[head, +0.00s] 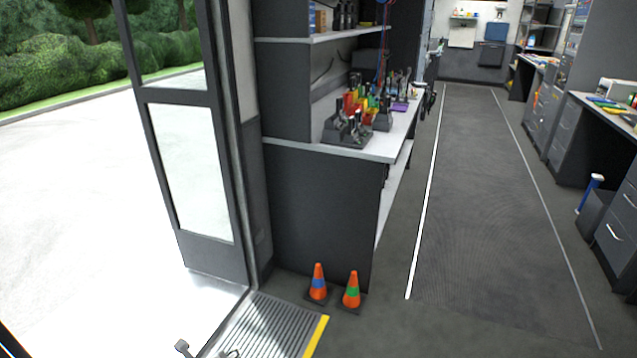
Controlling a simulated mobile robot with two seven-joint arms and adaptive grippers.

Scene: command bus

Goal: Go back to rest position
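Two small grey pieces (207,351) show at the bottom edge, left of centre, over the ribbed step. They look like the fingertips of my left gripper, apart from each other, but most of it is cut off by the frame. I cannot tell whether it holds anything. My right gripper is not in view.
Two orange cones, one with a blue band (318,283) and one with a green band (351,290), stand by the dark cabinet (318,210). The open door (196,170) and ribbed step (262,330) are left. The aisle floor (480,200) is clear. A workbench (595,105) lines the right.

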